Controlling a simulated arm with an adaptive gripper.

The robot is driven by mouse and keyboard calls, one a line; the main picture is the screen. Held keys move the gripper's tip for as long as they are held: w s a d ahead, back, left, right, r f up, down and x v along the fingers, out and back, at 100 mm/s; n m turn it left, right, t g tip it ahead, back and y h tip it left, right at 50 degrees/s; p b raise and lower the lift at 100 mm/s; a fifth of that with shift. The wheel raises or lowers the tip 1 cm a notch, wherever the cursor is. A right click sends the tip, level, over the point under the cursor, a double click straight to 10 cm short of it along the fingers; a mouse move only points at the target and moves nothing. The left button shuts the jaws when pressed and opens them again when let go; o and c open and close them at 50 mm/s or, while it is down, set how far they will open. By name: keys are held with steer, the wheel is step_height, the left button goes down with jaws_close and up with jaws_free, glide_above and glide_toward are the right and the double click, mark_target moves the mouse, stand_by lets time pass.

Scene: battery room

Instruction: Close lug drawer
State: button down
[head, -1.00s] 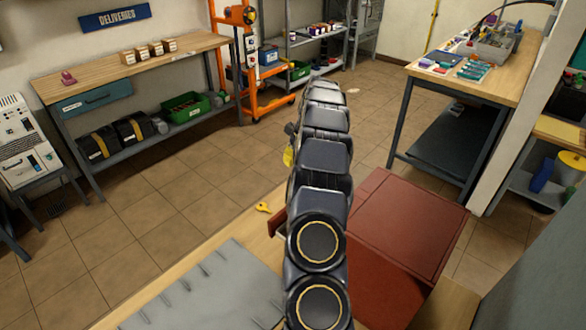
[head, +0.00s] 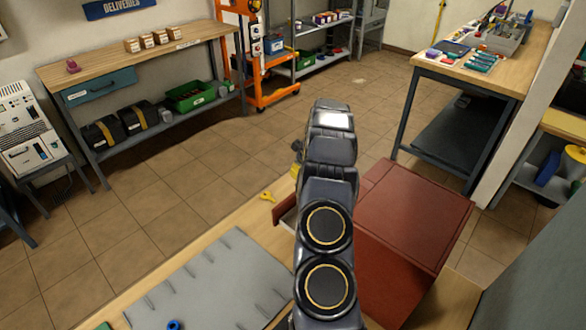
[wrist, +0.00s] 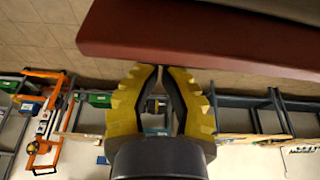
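A red cabinet (head: 415,215) stands on the wooden worktop. Its drawer (head: 284,212) sticks out on the left side, pulled open; my arm hides part of it. In the wrist view a dark red panel (wrist: 200,45), seemingly the drawer front, spans the top, just beyond my fingertips. My gripper (wrist: 161,69) has yellow fingers with the tips together or nearly so, and nothing shows between them. I cannot tell whether the tips touch the panel.
A grey ribbed mat (head: 215,280) lies at the front left. Benches, shelves and an orange lift (head: 262,70) stand across the open tiled floor.

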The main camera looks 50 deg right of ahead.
steer(key=shift+s, duration=0.2)
steer(key=s, duration=0.3)
steer(key=shift+s, duration=0.35)
stand_by(0.3)
